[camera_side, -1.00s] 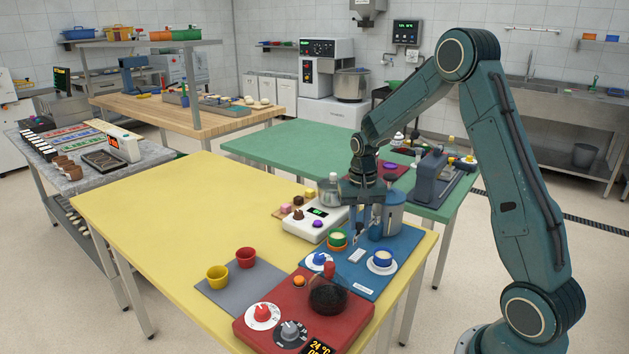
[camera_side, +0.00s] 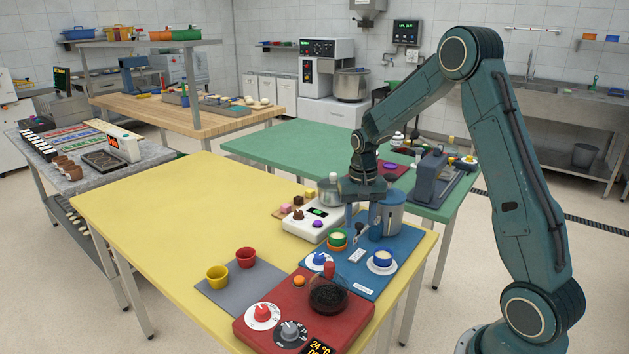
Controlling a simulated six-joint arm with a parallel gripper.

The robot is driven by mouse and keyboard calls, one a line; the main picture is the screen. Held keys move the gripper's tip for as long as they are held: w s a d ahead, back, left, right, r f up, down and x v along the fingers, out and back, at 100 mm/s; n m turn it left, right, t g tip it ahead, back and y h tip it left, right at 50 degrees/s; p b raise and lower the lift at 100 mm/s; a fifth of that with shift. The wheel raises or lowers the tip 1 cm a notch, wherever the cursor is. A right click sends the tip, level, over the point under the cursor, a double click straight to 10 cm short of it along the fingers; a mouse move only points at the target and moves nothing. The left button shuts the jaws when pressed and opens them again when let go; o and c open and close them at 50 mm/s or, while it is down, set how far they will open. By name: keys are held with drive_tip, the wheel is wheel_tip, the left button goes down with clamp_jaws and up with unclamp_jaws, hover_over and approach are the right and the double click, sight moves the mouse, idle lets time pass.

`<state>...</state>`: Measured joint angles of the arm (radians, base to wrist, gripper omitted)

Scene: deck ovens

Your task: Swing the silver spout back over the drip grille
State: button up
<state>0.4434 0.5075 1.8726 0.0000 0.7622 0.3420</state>
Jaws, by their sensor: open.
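A grey-blue cylindrical urn (camera_side: 391,210) stands at the back of the blue mat (camera_side: 405,252). My gripper (camera_side: 362,230) points down just left of the urn, low over the mat, with its fingers apart. The silver spout is too small and too covered by my fingers to make out clearly, so I cannot tell which way it points or whether a finger touches it. I cannot pick out the drip grille with certainty either.
An orange saucer with a green cup (camera_side: 338,239) sits close to the left of my gripper. A blue cup on a white saucer (camera_side: 382,261) and a blue knob (camera_side: 319,260) are in front. A white scale (camera_side: 315,225) is left; a red panel (camera_side: 262,306) is nearer.

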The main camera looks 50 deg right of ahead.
wheel_tip(320, 180, up, 13)
idle(0.6)
drive_tip(key=shift+r, duration=0.1)
drive_tip(key=s+a+r+n+t, duration=0.3)
drive_tip(key=s+a+r+n, duration=0.3)
drive_tip(key=s+a, duration=0.5)
drive_tip(key=s+a+n+t, duration=0.2)
drive_tip(key=s+a+n, duration=0.1)
drive_tip(key=s+a, duration=0.5)
drive_tip(key=shift+s+f+t, duration=0.3)
drive_tip(key=shift+s+f, duration=0.05)
drive_tip(key=shift+s, duration=1.1)
